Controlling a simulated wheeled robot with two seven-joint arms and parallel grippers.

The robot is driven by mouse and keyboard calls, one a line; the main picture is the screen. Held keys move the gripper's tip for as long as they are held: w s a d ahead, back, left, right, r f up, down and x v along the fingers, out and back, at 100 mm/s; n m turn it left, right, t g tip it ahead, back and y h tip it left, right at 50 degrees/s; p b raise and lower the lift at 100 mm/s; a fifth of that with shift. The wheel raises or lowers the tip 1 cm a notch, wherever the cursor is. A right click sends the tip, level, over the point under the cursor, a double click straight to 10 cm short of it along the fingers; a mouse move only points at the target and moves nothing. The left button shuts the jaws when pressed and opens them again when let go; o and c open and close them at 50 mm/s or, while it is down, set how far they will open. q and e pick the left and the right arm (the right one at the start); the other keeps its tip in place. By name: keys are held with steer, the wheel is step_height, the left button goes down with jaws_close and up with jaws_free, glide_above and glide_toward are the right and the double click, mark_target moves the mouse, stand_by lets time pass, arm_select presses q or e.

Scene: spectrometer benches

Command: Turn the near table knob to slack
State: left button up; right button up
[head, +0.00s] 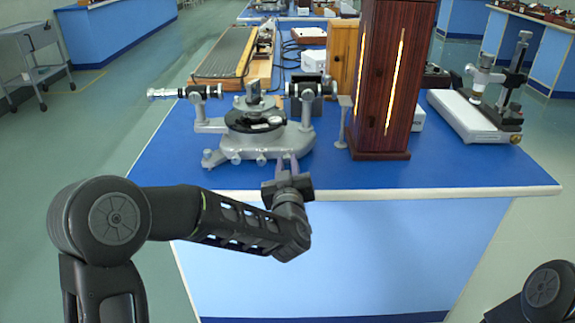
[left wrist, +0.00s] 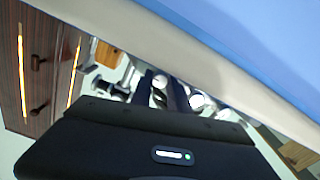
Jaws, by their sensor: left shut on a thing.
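The grey spectrometer (head: 225,143) stands on the blue bench, with its round dark table (head: 255,121) in the middle and a telescope (head: 185,92) pointing left. My left gripper (head: 288,164) reaches over the bench's front edge to the front right of the spectrometer's base. Its purple-grey fingers are shut on a small knob there, which they mostly hide. In the left wrist view the fingers (left wrist: 171,94) show dark among silvery round parts, partly covered by the dark gripper body. How far the knob is turned cannot be seen. My right gripper is out of view.
A tall dark wooden cabinet (head: 378,120) with lit slits stands right of the spectrometer. A small grey stand (head: 344,122) is between them. A measuring microscope (head: 475,118) sits at the right. The bench's pale front edge (head: 400,193) runs below the gripper.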

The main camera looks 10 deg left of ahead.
arm_select(q)
jaws_close()
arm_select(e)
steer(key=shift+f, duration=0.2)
arm_select(q)
steer(key=shift+f+n+b, duration=0.15)
steer(key=shift+n+b, duration=0.85)
steer(key=shift+b, duration=0.25)
steer(key=n+b, duration=1.3)
steer(key=shift+b, duration=0.35)
steer(key=shift+n+b, duration=0.85)
steer(key=shift+n, duration=0.25)
steer(key=shift+n+b, duration=0.35)
steer(key=shift+n, duration=0.15)
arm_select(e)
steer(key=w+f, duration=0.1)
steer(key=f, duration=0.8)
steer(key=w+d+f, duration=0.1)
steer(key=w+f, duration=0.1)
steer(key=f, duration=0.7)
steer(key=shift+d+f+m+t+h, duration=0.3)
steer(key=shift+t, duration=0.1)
